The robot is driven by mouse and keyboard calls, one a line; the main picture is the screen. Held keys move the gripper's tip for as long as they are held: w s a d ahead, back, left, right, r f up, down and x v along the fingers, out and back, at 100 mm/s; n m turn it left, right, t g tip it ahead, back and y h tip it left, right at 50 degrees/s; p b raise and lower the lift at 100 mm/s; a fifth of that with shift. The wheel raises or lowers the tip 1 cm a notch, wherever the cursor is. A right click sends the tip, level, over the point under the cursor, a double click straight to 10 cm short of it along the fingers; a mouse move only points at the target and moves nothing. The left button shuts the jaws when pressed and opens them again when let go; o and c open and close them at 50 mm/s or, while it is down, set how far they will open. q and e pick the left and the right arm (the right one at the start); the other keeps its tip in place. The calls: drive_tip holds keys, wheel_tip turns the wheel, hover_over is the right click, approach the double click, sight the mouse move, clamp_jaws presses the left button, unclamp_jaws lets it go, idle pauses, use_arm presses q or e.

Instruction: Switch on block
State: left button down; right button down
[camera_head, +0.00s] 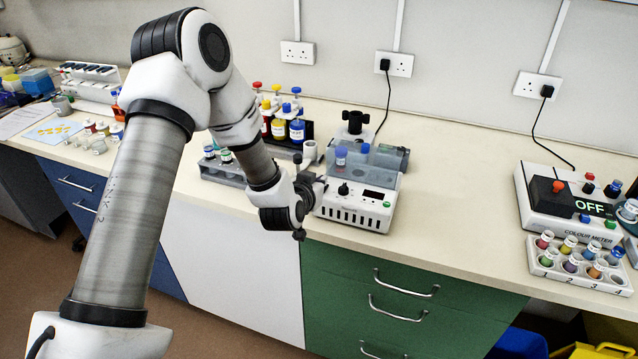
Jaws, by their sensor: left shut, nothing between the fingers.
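The block (355,205) is a white heater unit with a grey clear-sided top, standing near the front edge of the bench. Its front has a black knob, a small dark display and a green button at the right. A blue-capped tube stands in its top. My left gripper (319,187) is shut and empty at the unit's left front corner, partly hidden by its own wrist. I cannot tell whether it touches the unit. My right gripper is not in view.
A colour meter (545,215) reading OFF stands at the right, with a vial rack (536,262) in front. Bottles with red, yellow and blue contents (279,128) and a grey tube rack (222,173) stand left of the block. The bench (455,185) between block and meter is clear.

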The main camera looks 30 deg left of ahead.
use_arm(q)
drive_tip(key=shift+f, duration=0.7)
drive_tip(key=shift+s, duration=0.1)
drive_tip(key=shift+s+f+b, duration=0.1)
drive_tip(key=shift+f+b, duration=0.4)
drive_tip(key=shift+f, duration=0.05)
drive_tip(key=shift+r, duration=0.25)
drive_tip(key=shift+r+p, duration=0.6)
drive_tip(key=shift+p, duration=0.2)
drive_tip(key=shift+r, duration=0.2)
